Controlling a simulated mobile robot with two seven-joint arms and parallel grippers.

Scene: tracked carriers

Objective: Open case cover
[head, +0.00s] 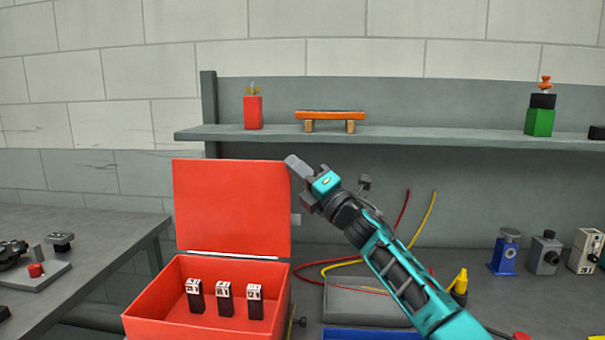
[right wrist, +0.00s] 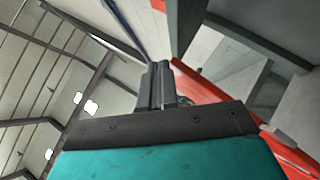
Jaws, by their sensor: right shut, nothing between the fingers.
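The red case (head: 150,316) stands on the bench at lower left in the head view. Its red cover (head: 231,206) is upright behind it, so the case is open. Three black blocks with white printed tops (head: 224,299) stand inside. My right gripper (head: 294,164) is shut and empty at the upper right corner of the cover; I cannot tell if it touches. In the right wrist view the closed fingers (right wrist: 160,84) show beside a red surface (right wrist: 195,84). My left gripper is not in view.
A grey shelf (head: 400,138) runs above, holding a red block (head: 253,112) and a green block (head: 539,122). Red and yellow cables (head: 408,228) rise behind my right arm. Small devices (head: 503,252) stand at right. A side table (head: 95,230) is at left.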

